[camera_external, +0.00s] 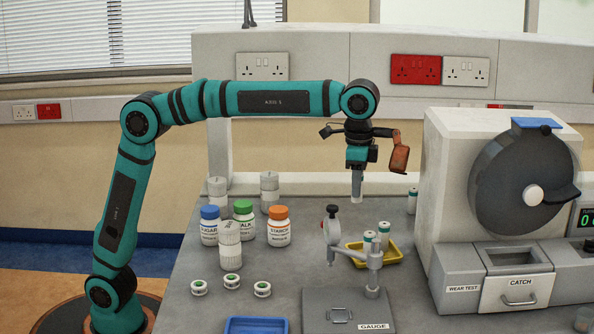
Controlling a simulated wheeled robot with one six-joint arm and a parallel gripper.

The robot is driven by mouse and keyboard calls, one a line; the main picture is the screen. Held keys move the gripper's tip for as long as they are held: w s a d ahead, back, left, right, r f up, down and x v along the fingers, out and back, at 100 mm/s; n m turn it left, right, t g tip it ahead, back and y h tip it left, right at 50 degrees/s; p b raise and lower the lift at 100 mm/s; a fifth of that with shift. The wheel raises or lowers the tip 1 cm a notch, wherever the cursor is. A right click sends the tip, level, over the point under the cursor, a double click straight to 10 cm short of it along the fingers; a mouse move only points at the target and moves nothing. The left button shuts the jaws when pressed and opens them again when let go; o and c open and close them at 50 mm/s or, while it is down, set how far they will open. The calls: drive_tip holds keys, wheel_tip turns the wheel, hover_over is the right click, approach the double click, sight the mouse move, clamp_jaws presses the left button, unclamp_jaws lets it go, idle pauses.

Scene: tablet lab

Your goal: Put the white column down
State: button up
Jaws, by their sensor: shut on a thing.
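My gripper (356,190) points straight down in the air above the bench, behind the gauge. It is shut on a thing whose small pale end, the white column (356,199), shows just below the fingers. The fingers hide most of it, so its full shape cannot be seen. It is clear of the bench top, above and left of the yellow tray.
Below stand the gauge (371,268) and a yellow tray (389,256) with two small vials. Left are three labelled jars, including the orange-capped one (278,228), several pale ribbed stacks (230,250) and three green-centred discs. The wear-test machine (440,180) stands right. A blue tray (256,326) is in front.

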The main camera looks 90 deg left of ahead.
drive_tip(key=d, duration=0.3)
hover_over(357, 251)
drive_tip(key=shift+d+f, duration=0.1)
drive_tip(key=shift+f, duration=4.5)
drive_tip(key=shift+f, duration=0.5)
drive_tip(key=o, duration=1)
drive_tip(key=shift+r, duration=0.1)
wheel_tip(357, 251, up, 13)
drive_tip(key=shift+f, duration=0.1)
